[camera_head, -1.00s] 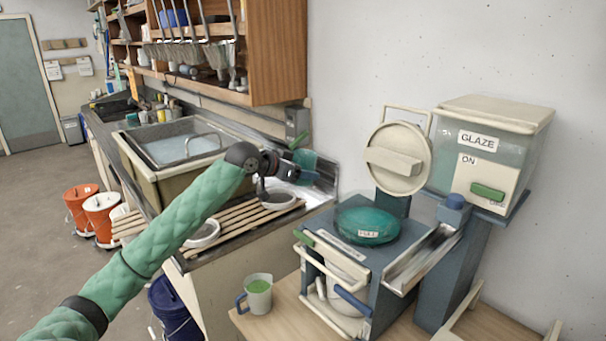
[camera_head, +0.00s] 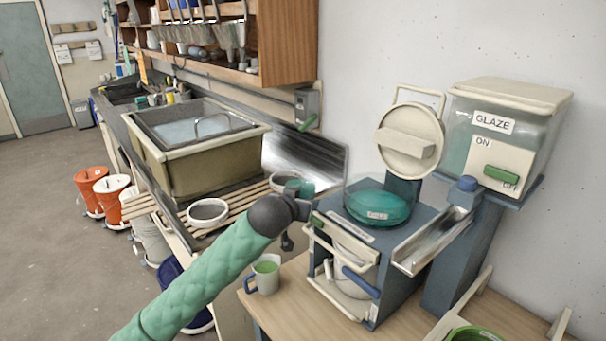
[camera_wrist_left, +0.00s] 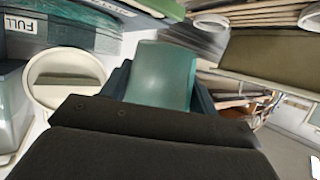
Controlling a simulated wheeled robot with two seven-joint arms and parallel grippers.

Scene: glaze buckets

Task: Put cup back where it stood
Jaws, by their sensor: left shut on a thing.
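My left gripper (camera_head: 302,205) is shut on a plain teal cup (camera_wrist_left: 163,74). In the head view the teal cup (camera_head: 303,187) shows only partly behind the gripper, above the near end of the slatted rack, left of the glaze machine. I cannot tell whether it touches anything below. In the wrist view the cup fills the gap between the fingers. A grey mug (camera_head: 265,279) with a blue handle and green contents stands upright on the wooden table, below the gripper. My right gripper is not in view.
The slatted rack (camera_head: 240,203) holds a pale-rimmed bowl (camera_head: 208,212) and another round dish behind the gripper. The sink (camera_head: 200,150) lies beyond. The glaze machine (camera_head: 375,265) with its teal "FULL" tank (camera_head: 377,203) stands right of the gripper. A green container (camera_head: 475,335) is at bottom right.

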